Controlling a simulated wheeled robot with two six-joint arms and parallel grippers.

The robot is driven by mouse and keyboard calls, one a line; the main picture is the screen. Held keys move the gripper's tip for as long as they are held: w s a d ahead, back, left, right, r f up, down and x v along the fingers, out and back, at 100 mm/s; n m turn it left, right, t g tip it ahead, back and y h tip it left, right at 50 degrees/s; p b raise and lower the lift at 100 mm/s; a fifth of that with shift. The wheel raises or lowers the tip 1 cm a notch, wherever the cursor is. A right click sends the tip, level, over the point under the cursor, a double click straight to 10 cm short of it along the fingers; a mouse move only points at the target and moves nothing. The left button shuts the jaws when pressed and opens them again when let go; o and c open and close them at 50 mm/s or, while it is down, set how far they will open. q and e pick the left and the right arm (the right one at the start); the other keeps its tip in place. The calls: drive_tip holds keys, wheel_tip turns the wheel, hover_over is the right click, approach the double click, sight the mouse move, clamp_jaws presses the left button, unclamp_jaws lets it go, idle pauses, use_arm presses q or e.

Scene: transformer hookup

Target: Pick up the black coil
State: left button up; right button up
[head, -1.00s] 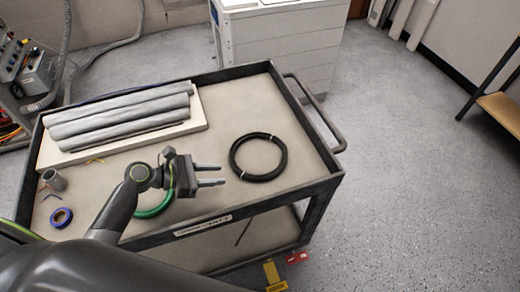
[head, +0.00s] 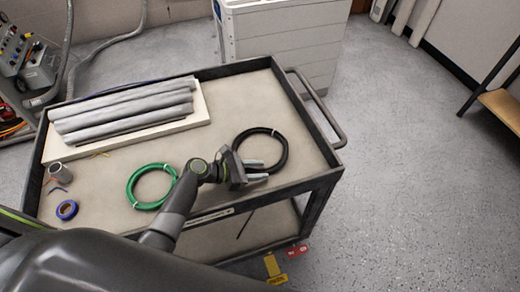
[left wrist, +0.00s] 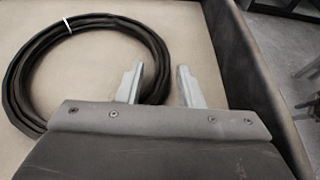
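The black coil (head: 280,141) lies flat on the cart's top tray, right of the green coil, with light ties around it. My left gripper (head: 266,170) is over the near edge of the black coil and hides part of it. In the left wrist view, the black coil (left wrist: 20,80) fills the upper left. My left gripper (left wrist: 160,83) is open there, its left finger over the coil's right side and its right finger over bare tray. My right gripper is in neither view.
The cart's top tray (head: 220,110) has a raised dark rim. A white cabinet (head: 285,50) stands behind. Floor at right is clear.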

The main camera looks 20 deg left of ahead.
use_arm(q)
drive_tip(key=shift+x, duration=0.9)
drive_tip(key=shift+r, duration=0.1)
clamp_jaws()
idle(0.4)
drive_tip(key=shift+r, duration=0.15)
idle(0.3)
